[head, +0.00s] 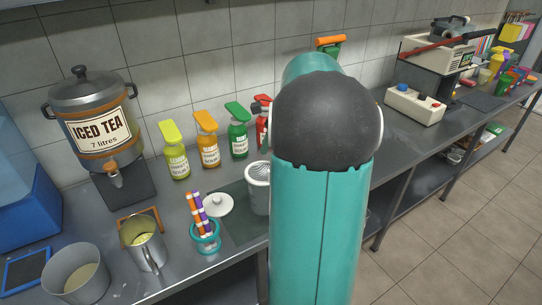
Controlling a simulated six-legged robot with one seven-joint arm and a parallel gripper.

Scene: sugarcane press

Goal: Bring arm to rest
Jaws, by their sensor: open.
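My arm stands in the middle of the head view, with a teal link and a dark rounded joint close to the camera. Another teal part of it shows behind the joint. My gripper is not visible; the arm's far end is hidden behind the joint. I cannot tell whether anything is near or in the jaws.
A steel counter carries an iced tea dispenser (98,130), several syrup bottles (208,143), a metal jug (146,246), a pot (77,275), a straw holder (206,238) and a white lid (218,205). A white control box (413,105) stands right. Floor at right is clear.

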